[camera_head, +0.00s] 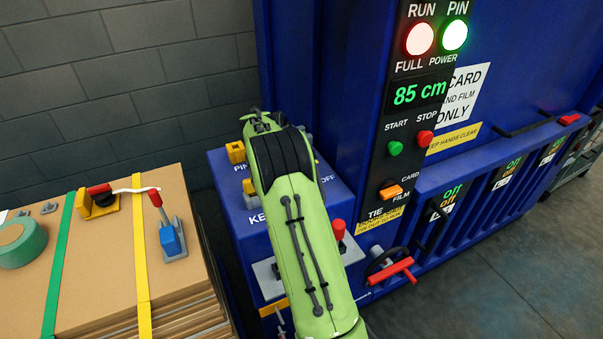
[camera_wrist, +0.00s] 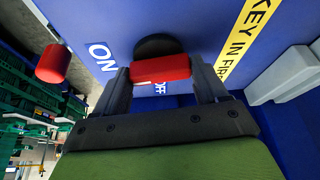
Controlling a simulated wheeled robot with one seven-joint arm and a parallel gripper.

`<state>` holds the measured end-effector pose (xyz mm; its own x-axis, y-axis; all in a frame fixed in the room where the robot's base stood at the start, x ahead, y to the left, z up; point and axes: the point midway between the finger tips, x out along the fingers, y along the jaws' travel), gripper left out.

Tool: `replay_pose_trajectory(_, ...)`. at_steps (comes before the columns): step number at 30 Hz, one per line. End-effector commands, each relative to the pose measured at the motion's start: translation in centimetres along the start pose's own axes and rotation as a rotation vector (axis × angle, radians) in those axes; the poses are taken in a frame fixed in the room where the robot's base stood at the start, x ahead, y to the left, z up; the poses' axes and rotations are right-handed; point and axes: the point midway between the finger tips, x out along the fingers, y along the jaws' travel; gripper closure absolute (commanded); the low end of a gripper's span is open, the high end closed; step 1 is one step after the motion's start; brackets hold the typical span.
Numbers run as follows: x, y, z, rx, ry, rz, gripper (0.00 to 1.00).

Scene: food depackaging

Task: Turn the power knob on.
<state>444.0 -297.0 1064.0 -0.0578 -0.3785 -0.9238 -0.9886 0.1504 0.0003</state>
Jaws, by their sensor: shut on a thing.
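The red power knob (camera_wrist: 160,68) sits on a round black base (camera_wrist: 158,44) on the blue panel (camera_wrist: 210,20) in the wrist view. My gripper (camera_wrist: 163,76) is shut on the knob, one finger on each side of it. The red bar lies nearly level across the wrist view. The white ON label (camera_wrist: 101,54) is left of the knob. A second white label just below the knob is mostly hidden. In the head view my green arm covers the knob and the gripper. An OFF label (camera_head: 327,178) shows right of the arm.
A red-topped lever (camera_wrist: 53,63) stands left of my gripper; a red-topped lever (camera_head: 338,230) also shows in the head view. A red handwheel grip (camera_head: 392,270) sits nearby. The stack of cardboard (camera_head: 100,245) with tape and tools is at left. Clear floor (camera_head: 490,290) is at right.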

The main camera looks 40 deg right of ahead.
Motion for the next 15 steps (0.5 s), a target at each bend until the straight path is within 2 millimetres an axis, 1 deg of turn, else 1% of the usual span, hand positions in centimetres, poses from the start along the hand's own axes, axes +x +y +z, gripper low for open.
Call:
replay_pose_trajectory(6,-0.17,-0.12,0.00,0.089,-0.001,0.037,0.58)
replay_pose_trajectory(15,-0.12,-0.15,0.03,0.137,-0.001,0.056,0.58)
